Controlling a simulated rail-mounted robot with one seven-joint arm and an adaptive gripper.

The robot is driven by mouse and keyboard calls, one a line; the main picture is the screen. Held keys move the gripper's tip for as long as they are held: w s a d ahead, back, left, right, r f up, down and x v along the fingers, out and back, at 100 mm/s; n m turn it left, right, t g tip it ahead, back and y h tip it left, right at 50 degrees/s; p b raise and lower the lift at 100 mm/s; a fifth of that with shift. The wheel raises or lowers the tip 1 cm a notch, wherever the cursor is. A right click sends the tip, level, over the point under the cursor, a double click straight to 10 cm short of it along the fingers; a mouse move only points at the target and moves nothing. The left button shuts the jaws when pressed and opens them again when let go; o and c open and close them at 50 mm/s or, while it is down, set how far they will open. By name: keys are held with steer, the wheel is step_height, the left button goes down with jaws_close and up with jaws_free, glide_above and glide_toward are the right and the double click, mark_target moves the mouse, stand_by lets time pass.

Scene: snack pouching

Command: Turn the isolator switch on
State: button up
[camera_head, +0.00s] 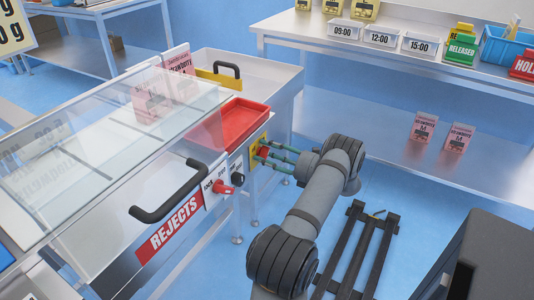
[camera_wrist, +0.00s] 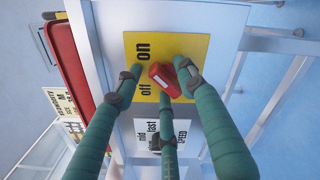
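The isolator switch is a red knob (camera_wrist: 162,76) on a yellow plate (camera_wrist: 199,50) marked "on" and "off" in the wrist view. The yellow plate (camera_head: 259,139) also shows in the head view, on the machine's end panel. My gripper (camera_wrist: 160,75) has three green fingers spread around the knob. Yellow plate shows between the left finger and the knob. The right and middle fingers are close to the knob; I cannot tell whether they touch it. In the head view my gripper (camera_head: 274,154) reaches the plate from the right. The knob's exact setting is unclear, partly hidden by fingers.
Beside the plate are a black knob (camera_head: 237,178) and another red knob (camera_head: 224,189). A red tray (camera_head: 240,112) sits just above, and a black handle (camera_head: 165,205) juts out at left.

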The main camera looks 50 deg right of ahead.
steer(key=s+d, duration=0.1)
steer(key=s, duration=1.1)
steer(key=shift+d, duration=0.35)
steer(key=w, duration=0.4)
steer(key=w+a, duration=0.1)
steer(key=w, duration=0.7)
steer(key=shift+a, duration=0.3)
steer(key=shift+n, duration=0.3)
